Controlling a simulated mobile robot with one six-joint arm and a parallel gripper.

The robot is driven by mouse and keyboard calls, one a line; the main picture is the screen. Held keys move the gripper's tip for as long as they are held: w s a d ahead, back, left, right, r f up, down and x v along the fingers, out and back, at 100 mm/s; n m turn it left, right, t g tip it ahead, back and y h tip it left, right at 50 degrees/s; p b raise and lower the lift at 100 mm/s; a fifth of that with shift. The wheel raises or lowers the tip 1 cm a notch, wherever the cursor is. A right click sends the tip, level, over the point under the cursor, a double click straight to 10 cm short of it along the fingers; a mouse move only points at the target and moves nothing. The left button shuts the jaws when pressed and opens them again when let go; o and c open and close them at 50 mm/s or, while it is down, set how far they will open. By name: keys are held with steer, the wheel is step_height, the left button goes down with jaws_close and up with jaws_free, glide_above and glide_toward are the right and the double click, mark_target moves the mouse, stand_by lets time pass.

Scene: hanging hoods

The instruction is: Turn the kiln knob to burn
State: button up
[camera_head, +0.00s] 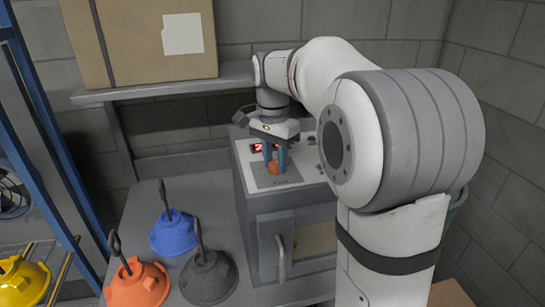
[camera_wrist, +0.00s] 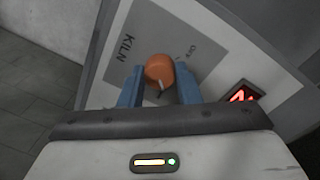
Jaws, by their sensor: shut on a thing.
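The kiln (camera_head: 238,165) is a grey box with a light top panel, standing on the grey bench. Its orange knob (camera_head: 273,168) sits on a grey plate on that panel. In the wrist view the knob (camera_wrist: 160,72) shows a pale pointer mark on its lower edge, beside the words KILN and ON. My gripper (camera_head: 275,160) comes down from above, with its blue fingers on either side of the knob. It is shut on the knob; in the wrist view the fingers (camera_wrist: 160,88) flank it. A red lit display (camera_wrist: 243,94) is beside the plate. I see no burn label.
Blue (camera_head: 174,233), orange (camera_head: 137,284) and dark grey (camera_head: 209,277) hoods with hooks stand on the bench left of the kiln. A yellow hood (camera_head: 22,282) is on a rack at far left. A shelf with a cardboard box (camera_head: 140,45) is behind.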

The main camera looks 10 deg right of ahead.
mark_target(274, 162)
steer(key=shift+f+m, duration=0.1)
steer(key=shift+m, duration=1.4)
steer(key=o, duration=1)
steer(key=shift+a, duration=0.1)
steer(key=shift+r, duration=0.45)
steer(key=r, duration=0.7)
steer(key=shift+w, duration=0.2)
